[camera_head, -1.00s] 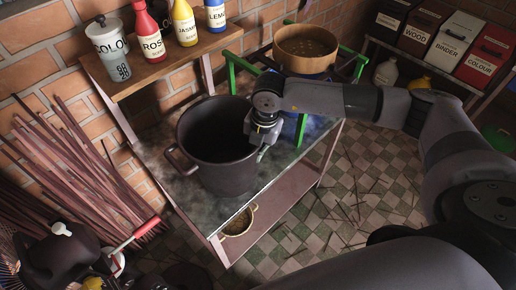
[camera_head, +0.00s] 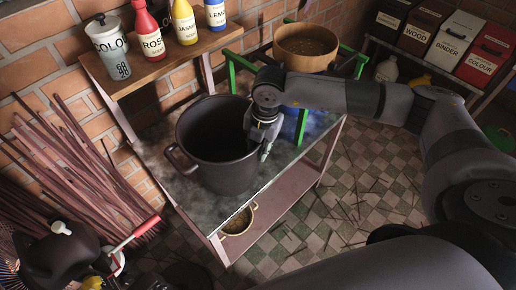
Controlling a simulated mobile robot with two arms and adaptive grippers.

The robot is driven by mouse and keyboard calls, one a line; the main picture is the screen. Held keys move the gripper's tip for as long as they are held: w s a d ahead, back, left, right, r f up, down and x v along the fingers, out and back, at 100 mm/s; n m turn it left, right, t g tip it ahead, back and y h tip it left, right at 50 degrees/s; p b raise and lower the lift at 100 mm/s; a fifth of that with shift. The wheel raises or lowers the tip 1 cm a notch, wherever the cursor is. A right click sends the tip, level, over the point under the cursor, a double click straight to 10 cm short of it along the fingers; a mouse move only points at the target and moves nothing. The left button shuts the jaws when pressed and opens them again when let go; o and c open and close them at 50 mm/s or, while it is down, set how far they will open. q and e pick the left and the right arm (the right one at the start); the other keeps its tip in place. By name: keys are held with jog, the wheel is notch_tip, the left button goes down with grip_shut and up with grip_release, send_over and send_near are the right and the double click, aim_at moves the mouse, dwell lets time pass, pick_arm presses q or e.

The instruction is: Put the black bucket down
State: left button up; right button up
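The black bucket (camera_head: 220,178) stands upright on the metal work table (camera_head: 275,172), with its dark inside facing up. One side handle shows at its left. My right gripper (camera_head: 262,143) is at the bucket's right rim, pointing down, and overlaps the rim in the picture. The far handle there is hidden behind the gripper. Whether the fingers are closed on the bucket or apart from it does not show clearly. My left gripper is not in view.
A wooden shelf (camera_head: 150,82) behind the table holds a colour tin (camera_head: 110,52) and several bottles. A round wooden sieve (camera_head: 306,50) stands on a green frame at the back. A small pot (camera_head: 238,222) is on the lower shelf. Bundled sticks (camera_head: 75,160) lean at left.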

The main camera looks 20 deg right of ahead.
notch_tip(320, 180, up, 11)
jog(key=s+b, duration=0.1)
jog(key=b, duration=0.1)
jog(key=shift+d, duration=0.45)
jog(key=shift+f, duration=0.1)
